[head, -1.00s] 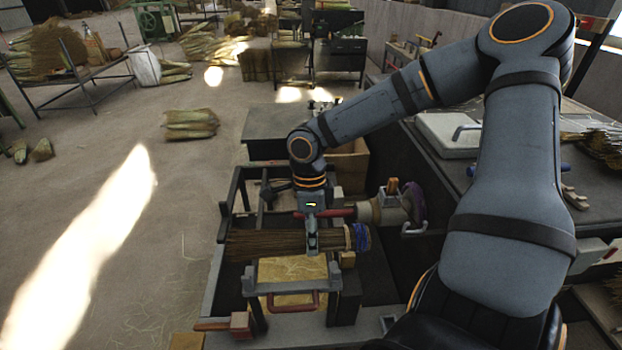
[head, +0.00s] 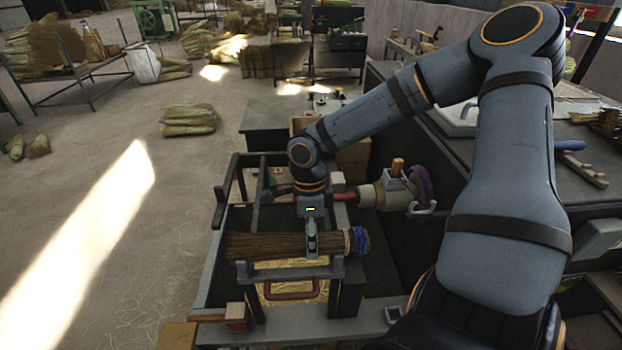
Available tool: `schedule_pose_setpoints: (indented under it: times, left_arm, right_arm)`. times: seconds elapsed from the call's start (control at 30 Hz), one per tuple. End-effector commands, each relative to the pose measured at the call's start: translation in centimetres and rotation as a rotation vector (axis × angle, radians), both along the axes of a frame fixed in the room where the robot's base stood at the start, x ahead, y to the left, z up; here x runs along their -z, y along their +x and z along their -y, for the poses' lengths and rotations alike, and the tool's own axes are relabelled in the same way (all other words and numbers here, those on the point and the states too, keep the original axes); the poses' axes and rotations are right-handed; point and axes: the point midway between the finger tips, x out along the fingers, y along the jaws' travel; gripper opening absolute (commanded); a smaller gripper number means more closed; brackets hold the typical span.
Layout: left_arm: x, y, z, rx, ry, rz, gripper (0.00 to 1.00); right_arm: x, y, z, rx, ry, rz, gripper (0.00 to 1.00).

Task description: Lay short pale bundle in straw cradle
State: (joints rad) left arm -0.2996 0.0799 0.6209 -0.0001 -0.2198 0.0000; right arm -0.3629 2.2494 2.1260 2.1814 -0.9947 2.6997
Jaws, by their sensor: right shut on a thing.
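My right gripper (head: 312,248) points down and is shut on a straw bundle (head: 268,246). The bundle looks brown rather than pale, lies level from left to right, and has a pale band and a blue-tied end (head: 358,241) at its right. The straw cradle (head: 291,270), a grey frame with yellow straw and a red handle, is just below and in front of the bundle. The bundle covers the cradle's back part, so I cannot tell whether they touch. My left gripper is out of view.
A motor-like unit (head: 396,190) with a clamp stands right behind the bundle. A dark frame rail (head: 222,210) runs along the left. A wooden-ended bar (head: 208,317) lies at the front. Loose bundles (head: 190,120) lie on the open floor at left.

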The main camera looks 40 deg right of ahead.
Motion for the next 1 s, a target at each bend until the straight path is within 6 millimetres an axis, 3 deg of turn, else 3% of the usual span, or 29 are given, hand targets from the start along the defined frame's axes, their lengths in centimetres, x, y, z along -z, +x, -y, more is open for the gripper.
schedule_pose_setpoints:
  times: [0.13, 0.17, 0.37, 0.73, 1.0]
  left_arm:
    - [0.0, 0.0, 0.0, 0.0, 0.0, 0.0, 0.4]
    - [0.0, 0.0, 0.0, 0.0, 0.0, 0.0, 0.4]
    - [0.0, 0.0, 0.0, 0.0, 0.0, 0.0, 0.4]
    - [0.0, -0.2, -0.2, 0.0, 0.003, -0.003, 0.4]
    - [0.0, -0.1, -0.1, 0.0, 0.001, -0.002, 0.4]
  right_arm:
    - [0.0, 0.0, 0.0, 0.0, 0.0, 0.0, 0.16]
    - [0.0, 0.0, 0.0, 0.0, 0.0, 0.0, 0.49]
    - [0.0, 0.0, 0.0, 0.0, 0.0, 0.0, 0.74]
    - [-0.7, 0.2, 0.1, 0.0, -0.001, 0.002, 0.74]
    - [-6.7, 1.1, 0.8, 0.001, -0.003, 0.007, 0.74]
